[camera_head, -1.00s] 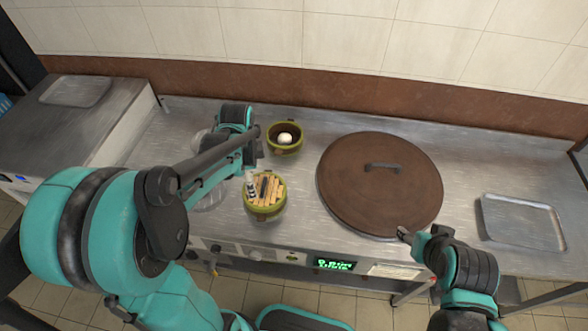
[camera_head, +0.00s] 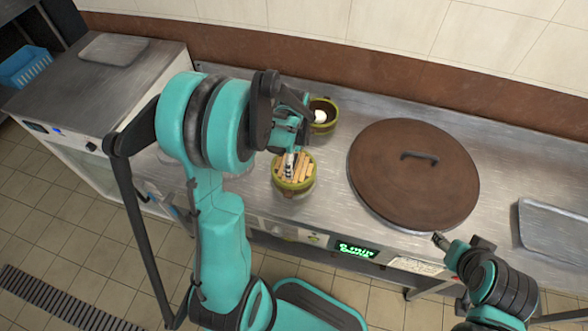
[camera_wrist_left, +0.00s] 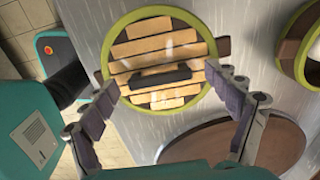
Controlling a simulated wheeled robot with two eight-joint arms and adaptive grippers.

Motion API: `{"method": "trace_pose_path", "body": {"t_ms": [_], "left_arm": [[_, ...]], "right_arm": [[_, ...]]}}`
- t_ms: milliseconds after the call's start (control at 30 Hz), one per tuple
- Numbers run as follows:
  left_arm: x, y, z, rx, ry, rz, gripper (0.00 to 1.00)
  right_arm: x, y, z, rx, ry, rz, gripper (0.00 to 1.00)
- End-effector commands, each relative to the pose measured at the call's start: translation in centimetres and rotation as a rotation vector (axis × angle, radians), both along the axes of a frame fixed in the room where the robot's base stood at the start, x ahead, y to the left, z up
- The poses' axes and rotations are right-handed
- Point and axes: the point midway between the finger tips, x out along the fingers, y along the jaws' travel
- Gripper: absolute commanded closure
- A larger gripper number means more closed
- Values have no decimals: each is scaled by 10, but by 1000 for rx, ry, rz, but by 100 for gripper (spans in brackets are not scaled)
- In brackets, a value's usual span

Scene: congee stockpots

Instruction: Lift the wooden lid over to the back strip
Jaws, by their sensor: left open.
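The wooden lid (camera_head: 301,168), made of pale slats with a dark bar handle, sits in a small green-rimmed pot (camera_head: 298,188) on the metal counter. It fills the upper middle of the left wrist view, where the slats (camera_wrist_left: 140,50) and handle (camera_wrist_left: 160,77) show clearly. My left gripper (camera_head: 289,163) is over the lid in the head view. In the left wrist view the gripper (camera_wrist_left: 163,88) is open, its fingers spread either side of the handle, with nothing between them; its exact height is unclear. My right gripper (camera_head: 439,240) is by the counter's front edge; its fingers are too small to judge.
A second green-rimmed pot (camera_head: 323,128) holding a white round item stands just behind. A large brown round lid (camera_head: 413,185) with a handle lies to the right. A metal tray (camera_head: 552,232) is further right. Bare counter (camera_head: 385,108) runs along the wall at the back.

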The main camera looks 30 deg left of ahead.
Motion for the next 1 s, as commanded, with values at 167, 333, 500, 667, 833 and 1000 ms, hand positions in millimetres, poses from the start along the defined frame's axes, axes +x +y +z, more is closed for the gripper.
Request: {"method": "trace_pose_path", "body": {"t_ms": [167,333,500,667,833,1000], "left_arm": [[0,0,2,0,0,0,23],[0,0,2,0,0,0,66],[0,0,2,0,0,1,66],[0,0,3,0,0,1,67],[-1,0,14,0,0,1,67],[0,0,42,0,0,0,67]], "right_arm": [[0,0,2,0,0,0,48],[0,0,2,0,0,0,48],[0,0,1,0,0,0,48],[0,0,2,0,0,0,48],[0,0,8,0,0,0,48],[0,0,22,0,0,0,48]]}}
